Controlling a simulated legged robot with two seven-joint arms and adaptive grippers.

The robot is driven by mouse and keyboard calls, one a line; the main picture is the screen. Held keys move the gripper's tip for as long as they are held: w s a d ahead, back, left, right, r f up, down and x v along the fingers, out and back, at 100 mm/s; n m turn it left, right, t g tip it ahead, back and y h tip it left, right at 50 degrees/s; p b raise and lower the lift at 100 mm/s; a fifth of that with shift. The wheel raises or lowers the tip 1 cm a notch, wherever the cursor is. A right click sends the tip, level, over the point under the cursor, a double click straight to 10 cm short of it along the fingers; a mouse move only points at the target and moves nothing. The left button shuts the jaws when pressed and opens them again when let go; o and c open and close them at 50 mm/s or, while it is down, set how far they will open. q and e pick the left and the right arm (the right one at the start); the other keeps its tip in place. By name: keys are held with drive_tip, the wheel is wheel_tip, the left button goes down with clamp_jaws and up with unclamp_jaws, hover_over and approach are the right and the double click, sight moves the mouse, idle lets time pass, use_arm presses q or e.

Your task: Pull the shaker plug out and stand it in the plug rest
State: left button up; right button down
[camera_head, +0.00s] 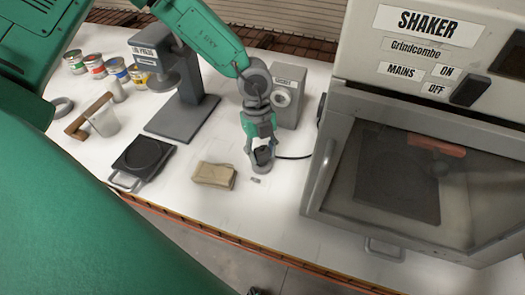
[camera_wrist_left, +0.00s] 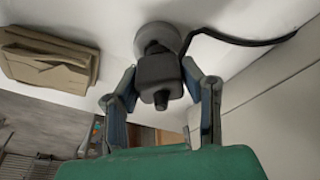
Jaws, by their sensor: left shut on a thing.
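My left gripper (camera_head: 262,158) reaches down to the white tabletop and is shut on the dark shaker plug (camera_head: 263,155). In the left wrist view the plug (camera_wrist_left: 160,78) sits between both fingers, its short stub towards the camera. A round grey piece, seemingly the plug rest (camera_wrist_left: 160,36), shows directly behind the plug. I cannot tell whether the plug is seated in it or just above. A black cable (camera_head: 295,157) runs from the plug towards the shaker (camera_head: 420,95). A grey box with a round socket face (camera_head: 283,97) stands behind the gripper, with no plug visible in it. My right gripper is out of view.
A folded tan cloth (camera_head: 214,175) lies left of the gripper, and a small label (camera_head: 256,180) lies in front. A black scale (camera_head: 143,160), a press (camera_head: 183,115), a beaker (camera_head: 103,121) and several paint cans (camera_head: 117,70) stand further left. The shaker cabinet walls off the right.

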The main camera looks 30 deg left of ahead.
use_arm(q)
drive_tip(key=shift+f+b, duration=0.35)
drive_tip(key=shift+f, duration=0.45)
drive_tip(key=o, duration=1.2)
drive_tip(key=shift+o, duration=0.2)
wheel_tip(320, 180, up, 12)
drive_tip(key=w+a, duration=0.1)
drive_tip(key=a, duration=0.1)
drive_tip(key=shift+w+f, duration=0.15)
drive_tip(key=shift+f, duration=0.05)
